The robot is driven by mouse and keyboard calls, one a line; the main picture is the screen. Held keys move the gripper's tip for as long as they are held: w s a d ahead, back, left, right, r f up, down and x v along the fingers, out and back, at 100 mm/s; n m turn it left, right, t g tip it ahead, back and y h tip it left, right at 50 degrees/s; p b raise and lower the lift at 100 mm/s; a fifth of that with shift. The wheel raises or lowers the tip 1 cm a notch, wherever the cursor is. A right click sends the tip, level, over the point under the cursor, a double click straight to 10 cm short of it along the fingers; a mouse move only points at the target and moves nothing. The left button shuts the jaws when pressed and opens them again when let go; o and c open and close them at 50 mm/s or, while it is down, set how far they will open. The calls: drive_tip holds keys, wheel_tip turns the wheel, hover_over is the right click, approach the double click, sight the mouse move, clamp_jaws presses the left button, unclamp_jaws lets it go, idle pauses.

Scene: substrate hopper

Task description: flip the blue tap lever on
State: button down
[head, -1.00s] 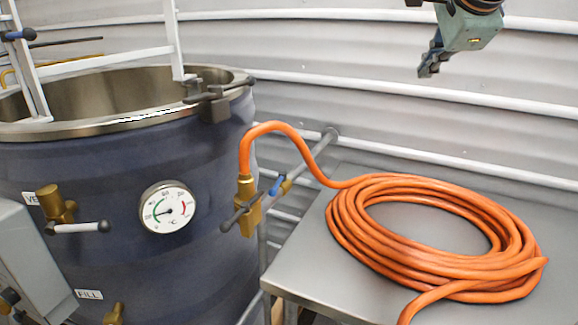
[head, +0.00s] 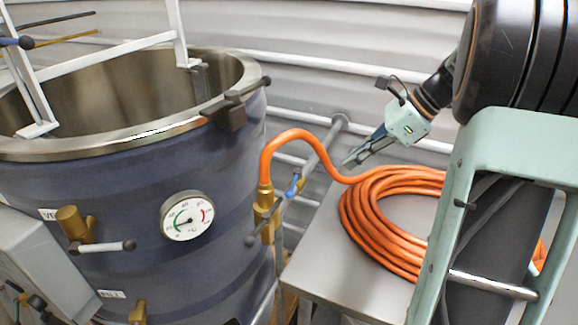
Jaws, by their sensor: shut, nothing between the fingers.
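The blue tap lever (head: 292,186) sits on a small brass tap on a grey pipe (head: 318,155), just right of the tank and behind the hose's brass valve (head: 265,217). It looks small and its exact angle is hard to tell. My gripper (head: 350,161) is shut and empty. It points down and left, to the right of and above the blue lever in the picture, apart from it.
An orange hose (head: 287,137) arches from the brass valve past the lever to a coil (head: 365,225) on a metal table (head: 325,265). The blue tank (head: 110,195) with its gauge (head: 187,216) fills the left. My arm covers the right side.

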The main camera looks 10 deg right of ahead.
sight(292, 187)
drive_tip(key=w+a+f, duration=0.4)
drive_tip(key=a+f, duration=0.4)
drive_tip(key=a, duration=0.2)
drive_tip(key=shift+f+y+p, duration=0.3)
drive_tip(key=shift+f+p, duration=0.05)
drive_tip(key=shift+f, duration=0.05)
drive_tip(key=shift+w+a+m+t+p, duration=0.15)
drive_tip(key=shift+a+m+t+p, duration=0.2)
drive_tip(key=shift+a+m, duration=0.5)
drive_tip(key=shift+a, duration=0.15)
